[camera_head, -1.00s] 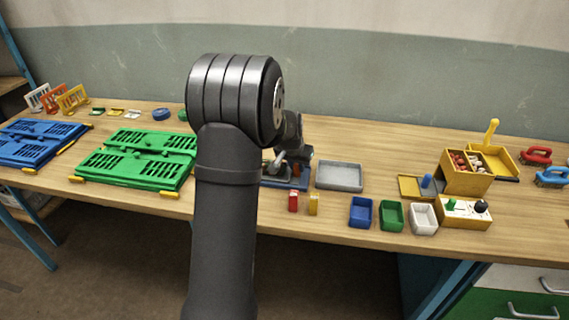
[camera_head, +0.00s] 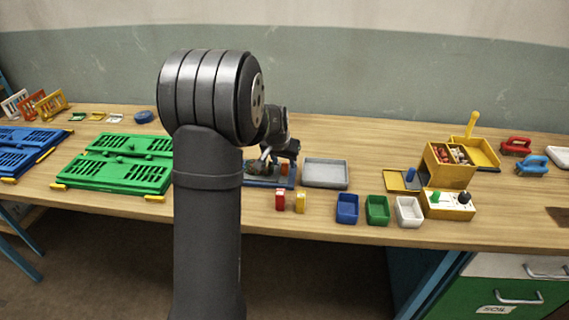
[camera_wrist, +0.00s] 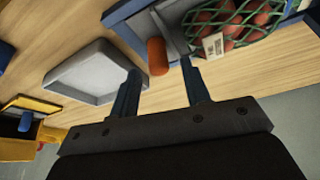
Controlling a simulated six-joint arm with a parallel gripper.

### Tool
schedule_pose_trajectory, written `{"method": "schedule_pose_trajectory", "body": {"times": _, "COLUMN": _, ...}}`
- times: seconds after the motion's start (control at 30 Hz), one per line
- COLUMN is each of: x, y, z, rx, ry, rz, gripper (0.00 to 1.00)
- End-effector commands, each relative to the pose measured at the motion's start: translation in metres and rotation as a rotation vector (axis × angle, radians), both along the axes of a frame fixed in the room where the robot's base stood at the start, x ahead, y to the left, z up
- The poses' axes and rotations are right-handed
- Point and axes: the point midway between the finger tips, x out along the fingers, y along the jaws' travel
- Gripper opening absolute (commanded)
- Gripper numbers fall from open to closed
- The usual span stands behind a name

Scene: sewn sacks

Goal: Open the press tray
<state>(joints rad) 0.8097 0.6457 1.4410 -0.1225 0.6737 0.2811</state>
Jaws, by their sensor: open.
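In the wrist view a blue-framed tray (camera_wrist: 122,14) shows at the top, with a grey plate inside its end. An orange cylindrical handle (camera_wrist: 157,57) stands out from that end. My gripper (camera_wrist: 160,68) is open, with one dark finger on each side of the handle; I cannot tell whether either touches it. A green net sack of red round things (camera_wrist: 226,22) with a white label lies in the blue tray. In the head view the blue tray (camera_head: 285,184) is partly hidden by my arm, and my gripper (camera_head: 282,151) is over it.
A grey shallow tray (camera_head: 326,172) stands just right of the blue one. Red (camera_head: 280,200) and yellow (camera_head: 300,202) blocks are in front. Blue, green and white bins (camera_head: 408,211) line the front edge. A green slotted panel (camera_head: 115,168) lies to the left.

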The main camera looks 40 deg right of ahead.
Motion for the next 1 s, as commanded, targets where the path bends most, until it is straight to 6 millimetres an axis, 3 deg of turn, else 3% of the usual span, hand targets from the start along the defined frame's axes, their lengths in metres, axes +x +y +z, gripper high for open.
{"method": "schedule_pose_trajectory", "body": {"times": 0.4, "x": -0.019, "y": 0.031, "z": 0.090, "rx": -0.003, "ry": -0.004, "rz": 0.001, "gripper": 0.43}}
{"method": "schedule_pose_trajectory", "body": {"times": 0.6, "x": -0.027, "y": 0.043, "z": 0.124, "rx": -0.001, "ry": -0.002, "rz": 0.000, "gripper": 0.43}}
{"method": "schedule_pose_trajectory", "body": {"times": 0.8, "x": -0.031, "y": 0.049, "z": 0.139, "rx": -0.001, "ry": -0.001, "rz": 0.000, "gripper": 0.43}}
{"method": "schedule_pose_trajectory", "body": {"times": 1.0, "x": -0.031, "y": 0.050, "z": 0.141, "rx": 0.000, "ry": 0.000, "rz": 0.000, "gripper": 0.43}}
